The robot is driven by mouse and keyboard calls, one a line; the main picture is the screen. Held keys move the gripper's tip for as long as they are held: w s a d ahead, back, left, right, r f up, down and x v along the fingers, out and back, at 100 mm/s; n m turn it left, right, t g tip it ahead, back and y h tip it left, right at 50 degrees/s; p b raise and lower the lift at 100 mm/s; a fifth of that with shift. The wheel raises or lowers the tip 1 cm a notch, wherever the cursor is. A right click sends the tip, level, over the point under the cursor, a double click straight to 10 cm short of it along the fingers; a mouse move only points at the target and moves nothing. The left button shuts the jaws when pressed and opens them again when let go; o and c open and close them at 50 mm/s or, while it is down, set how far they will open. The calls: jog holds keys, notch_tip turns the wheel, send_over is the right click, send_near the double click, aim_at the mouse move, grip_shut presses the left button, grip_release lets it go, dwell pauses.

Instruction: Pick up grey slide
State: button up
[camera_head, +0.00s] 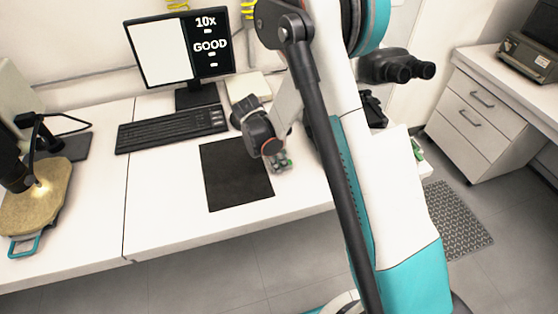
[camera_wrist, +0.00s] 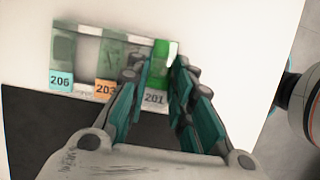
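A small rack of slides (camera_wrist: 140,77) lies in the wrist view, with number labels 206, 203 and 201 along its front. A pale grey-white section (camera_wrist: 88,60) shows between the 206 and 203 positions; I cannot tell if it is the grey slide or an empty slot. A bright green piece (camera_wrist: 160,52) stands near the 201 label. My gripper (camera_wrist: 157,65) is open, its teal-padded fingers on either side of the 201 position. Contact with the green piece is unclear. In the head view my gripper (camera_head: 277,158) is low over the table, partly hiding the rack.
A black mat (camera_head: 235,178) lies left of my gripper. The keyboard (camera_head: 172,128) and monitor (camera_head: 181,50) stand behind, the monitor reading "10x" and "GOOD". Microscope eyepieces (camera_head: 400,68) are to the right. A lamp-lit stage (camera_head: 35,205) is at far left. The front table strip (camera_head: 165,225) is clear.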

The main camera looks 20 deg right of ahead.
jog(key=shift+r, duration=0.15)
jog(key=shift+c, duration=0.2)
jog(key=shift+r+p, duration=1.35)
jog(key=shift+r, duration=1.05)
